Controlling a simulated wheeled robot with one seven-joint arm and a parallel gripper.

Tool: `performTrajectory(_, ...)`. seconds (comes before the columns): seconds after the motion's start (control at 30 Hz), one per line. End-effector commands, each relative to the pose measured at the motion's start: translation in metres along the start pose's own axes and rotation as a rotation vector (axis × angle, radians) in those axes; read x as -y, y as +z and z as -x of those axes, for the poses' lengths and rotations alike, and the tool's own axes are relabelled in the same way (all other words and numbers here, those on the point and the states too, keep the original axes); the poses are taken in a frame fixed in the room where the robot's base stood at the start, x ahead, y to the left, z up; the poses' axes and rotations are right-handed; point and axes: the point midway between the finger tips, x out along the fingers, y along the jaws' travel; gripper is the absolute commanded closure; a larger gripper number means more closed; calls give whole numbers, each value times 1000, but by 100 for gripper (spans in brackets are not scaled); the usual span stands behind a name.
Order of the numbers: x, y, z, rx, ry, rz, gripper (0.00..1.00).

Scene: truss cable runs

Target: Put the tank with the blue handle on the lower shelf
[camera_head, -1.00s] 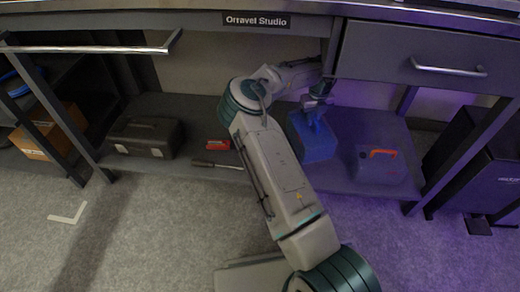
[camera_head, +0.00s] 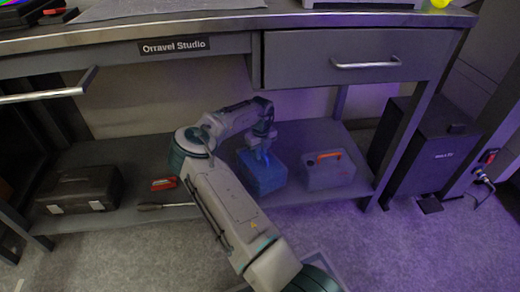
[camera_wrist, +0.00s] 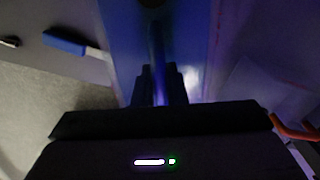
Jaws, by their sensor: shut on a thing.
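The blue tank (camera_head: 262,177) stands on the lower shelf (camera_head: 225,205) under the bench, towards the right. Its upper part is narrow, with a blue handle. My gripper (camera_head: 262,146) is above the tank with its jaws shut on that handle. The wrist view shows the handle (camera_wrist: 157,65) between the dark jaws, with the blue tank body (camera_wrist: 190,45) below. The tank looks upright and appears to rest on the shelf, though its underside contact is hard to see.
A grey box with an orange handle (camera_head: 328,170) stands close to the tank's right. A black toolbox (camera_head: 80,188), a small red item (camera_head: 163,184) and a screwdriver (camera_head: 165,206) lie left. A drawer (camera_head: 345,57) is overhead. A black cabinet (camera_head: 425,150) stands right of the bench.

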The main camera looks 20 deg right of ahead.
Motion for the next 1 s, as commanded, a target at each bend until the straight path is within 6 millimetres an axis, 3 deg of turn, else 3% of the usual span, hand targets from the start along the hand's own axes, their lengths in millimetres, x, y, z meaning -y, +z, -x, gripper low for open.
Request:
performTrajectory(0.1, 1, 1, -14, 3, -3, 0, 100)
performTrajectory(0.5, 1, 1, -17, 3, -3, 0, 100)
performTrajectory(0.53, 0, 0, -19, 1, -1, 0, 82)
performTrajectory(0.6, 0, 0, -19, 1, -1, 0, 66)
performTrajectory(1.0, 0, 0, -12, 1, -1, 0, 66)
